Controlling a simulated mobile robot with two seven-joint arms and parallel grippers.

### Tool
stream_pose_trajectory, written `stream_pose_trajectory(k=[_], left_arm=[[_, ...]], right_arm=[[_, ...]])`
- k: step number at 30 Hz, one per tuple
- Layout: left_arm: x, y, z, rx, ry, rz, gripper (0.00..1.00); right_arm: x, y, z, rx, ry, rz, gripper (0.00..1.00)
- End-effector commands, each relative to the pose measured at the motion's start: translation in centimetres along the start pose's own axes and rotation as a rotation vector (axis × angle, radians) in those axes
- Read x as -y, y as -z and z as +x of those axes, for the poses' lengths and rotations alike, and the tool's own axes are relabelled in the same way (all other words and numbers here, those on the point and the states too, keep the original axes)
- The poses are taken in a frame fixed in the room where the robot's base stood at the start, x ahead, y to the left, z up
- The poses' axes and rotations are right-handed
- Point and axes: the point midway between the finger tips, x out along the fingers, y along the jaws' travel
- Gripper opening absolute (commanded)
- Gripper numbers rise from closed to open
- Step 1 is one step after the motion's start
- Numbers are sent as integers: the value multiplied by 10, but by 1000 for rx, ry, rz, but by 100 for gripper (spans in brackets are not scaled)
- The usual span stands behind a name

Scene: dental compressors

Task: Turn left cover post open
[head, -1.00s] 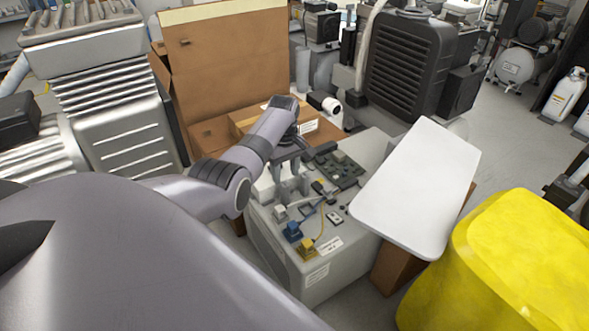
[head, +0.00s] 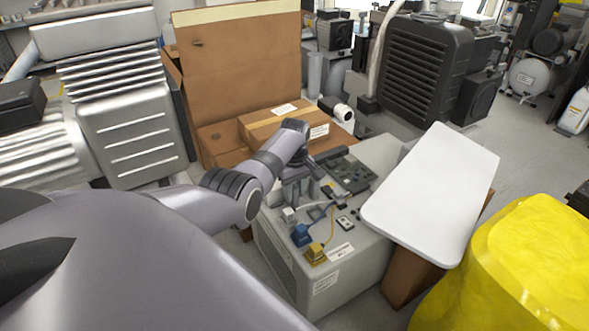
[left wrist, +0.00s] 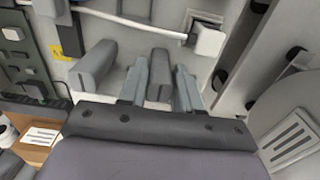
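A grey cabinet (head: 290,262) has a top panel with a dark circuit board (head: 345,172), a blue connector (head: 302,236) and a yellow connector (head: 316,253). My left gripper (head: 297,190) points down at this panel, behind the connectors. In the left wrist view its two fingers (left wrist: 160,88) stand on either side of a short grey post (left wrist: 160,75). Narrow gaps seem to show, so I see no firm grip. A second grey post (left wrist: 95,66) stands to the left of the fingers. The finger tips are partly hidden in the head view. My right gripper is not in view.
A white board (head: 435,195) lies tilted right of the cabinet. An open cardboard box (head: 240,75) is behind my arm. A silver ribbed machine (head: 125,120) stands at the left, a black finned unit (head: 425,70) behind.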

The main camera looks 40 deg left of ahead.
Motion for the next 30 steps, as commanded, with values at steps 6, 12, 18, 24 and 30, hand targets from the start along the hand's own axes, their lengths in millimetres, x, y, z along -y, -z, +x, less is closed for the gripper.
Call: stream_pose_trajectory(k=[6,12,18,24,30], left_arm=[[0,0,0,0,1,0,0],[0,0,0,1,2,27,0],[1,0,-2,2,3,120,0],[1,0,-2,2,3,281,0],[1,-1,-1,4,2,471,0]], right_arm=[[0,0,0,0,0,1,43],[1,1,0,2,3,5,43],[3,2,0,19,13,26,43],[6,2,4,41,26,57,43],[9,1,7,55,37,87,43]])
